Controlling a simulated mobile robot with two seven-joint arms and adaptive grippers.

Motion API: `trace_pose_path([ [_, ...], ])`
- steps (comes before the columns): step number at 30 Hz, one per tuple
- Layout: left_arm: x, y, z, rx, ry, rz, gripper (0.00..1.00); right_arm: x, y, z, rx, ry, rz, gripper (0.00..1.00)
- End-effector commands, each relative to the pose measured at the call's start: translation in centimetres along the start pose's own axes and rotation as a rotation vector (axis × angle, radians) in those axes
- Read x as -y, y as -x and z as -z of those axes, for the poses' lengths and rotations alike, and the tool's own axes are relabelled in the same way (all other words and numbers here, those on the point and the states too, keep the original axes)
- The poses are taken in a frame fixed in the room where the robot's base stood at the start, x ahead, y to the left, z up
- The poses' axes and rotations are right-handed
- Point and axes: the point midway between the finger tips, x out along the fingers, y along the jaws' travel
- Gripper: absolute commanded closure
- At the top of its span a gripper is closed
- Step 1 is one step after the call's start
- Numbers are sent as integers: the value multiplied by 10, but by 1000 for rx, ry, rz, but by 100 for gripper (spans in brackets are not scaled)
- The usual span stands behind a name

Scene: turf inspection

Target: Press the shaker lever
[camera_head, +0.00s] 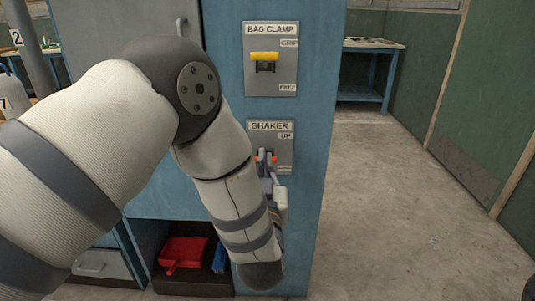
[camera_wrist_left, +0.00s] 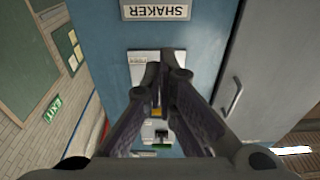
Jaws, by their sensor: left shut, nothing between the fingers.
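The shaker panel (camera_head: 284,150) is a grey plate on the blue cabinet, marked SHAKER and UP. Two small orange-red bits, apparently ends of the shaker lever (camera_head: 274,158), show on either side of my left gripper (camera_head: 265,155). The rest of the lever is hidden behind the fingers. My left gripper is shut and empty, pointing upward in front of the panel. I cannot tell whether it touches the lever. In the left wrist view its closed fingertips (camera_wrist_left: 166,62) show below the upside-down SHAKER label (camera_wrist_left: 156,10); the lever does not show there. My right gripper is not in view.
The bag clamp panel (camera_head: 271,80) with its yellow handle (camera_head: 264,56) is above the shaker panel. A red scoop-like object (camera_head: 183,252) lies in a low opening of the blue cabinet (camera_head: 222,45). Open floor (camera_head: 400,220) lies to the right, with a blue workbench (camera_head: 361,94) behind.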

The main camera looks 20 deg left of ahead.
Motion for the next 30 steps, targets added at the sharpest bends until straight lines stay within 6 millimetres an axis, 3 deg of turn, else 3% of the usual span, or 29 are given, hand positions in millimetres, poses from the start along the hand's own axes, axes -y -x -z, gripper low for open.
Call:
trace_pose_path([
  [5,1,-8,-1,2,0,1,100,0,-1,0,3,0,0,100],
  [18,1,-99,-4,3,0,1,100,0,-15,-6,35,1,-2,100],
  [24,0,-90,-32,6,-1,-1,100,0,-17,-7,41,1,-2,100],
  [30,0,-86,-40,4,-1,-1,100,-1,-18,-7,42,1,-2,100],
])
